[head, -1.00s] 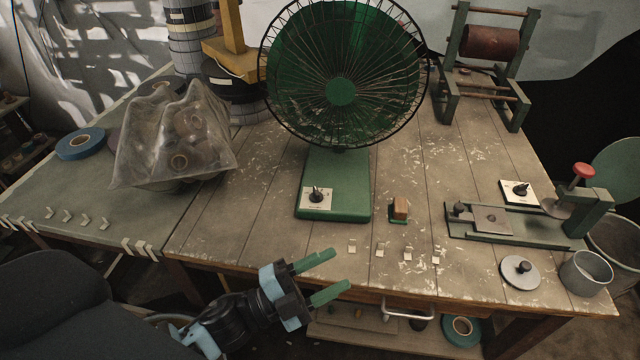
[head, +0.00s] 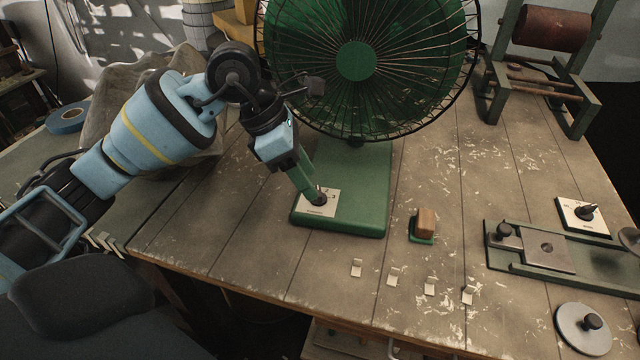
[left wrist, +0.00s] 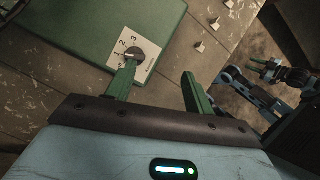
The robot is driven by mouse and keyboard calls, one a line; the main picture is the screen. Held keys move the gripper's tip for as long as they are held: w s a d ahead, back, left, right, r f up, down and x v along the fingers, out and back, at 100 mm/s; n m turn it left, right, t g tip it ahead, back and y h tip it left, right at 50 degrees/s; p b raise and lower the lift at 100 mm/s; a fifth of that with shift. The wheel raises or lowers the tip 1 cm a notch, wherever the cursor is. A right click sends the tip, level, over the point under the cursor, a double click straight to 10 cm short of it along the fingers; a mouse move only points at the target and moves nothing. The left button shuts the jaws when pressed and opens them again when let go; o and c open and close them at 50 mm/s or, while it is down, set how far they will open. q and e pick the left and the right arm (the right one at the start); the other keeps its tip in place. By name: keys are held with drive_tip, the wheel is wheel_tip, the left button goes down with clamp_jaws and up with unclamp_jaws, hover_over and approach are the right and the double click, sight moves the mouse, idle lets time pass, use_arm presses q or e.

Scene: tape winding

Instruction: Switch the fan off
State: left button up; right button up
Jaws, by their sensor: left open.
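The green fan (head: 357,60) stands on the table with its wire cage above a flat green base (head: 365,190). A pale switch plate (head: 316,209) with a dark knob lies on the base's front left corner. The left wrist view shows the knob (left wrist: 136,53) and the marks 1, 2 and 3 on the plate. My left gripper (head: 314,190) points down at the plate, open. One green finger is at the knob and partly hides it; whether it touches, I cannot tell. Another gripper, apparently my right (left wrist: 266,68), is small at the right of the left wrist view.
A wooden block on a green holder (head: 426,223) sits right of the base, with several small pale tabs (head: 393,277) in front. A second knob plate (head: 583,215) and a green metal fixture (head: 500,258) are at right.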

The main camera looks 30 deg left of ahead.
use_arm(q)
drive_tip(key=shift+t+y, duration=0.3)
drive_tip(key=shift+y, duration=0.5)
drive_tip(key=w+f, duration=0.2)
drive_tip(key=f, duration=0.1)
drive_tip(key=w+a+f, duration=0.1)
drive_tip(key=shift+f+b, duration=0.25)
drive_tip(key=shift+b, duration=0.15)
drive_tip(key=shift+w+d+f, duration=0.1)
drive_tip(key=shift+d+f, duration=0.1)
drive_tip(key=shift+f, duration=0.45)
use_arm(e)
drive_tip(key=shift+w+f, duration=0.1)
drive_tip(key=shift+f, duration=0.45)
use_arm(q)
drive_tip(key=shift+c, duration=0.4)
drive_tip(key=c, duration=0.9)
use_arm(e)
drive_tip(key=shift+w+r, duration=0.1)
drive_tip(key=shift+w, duration=0.25)
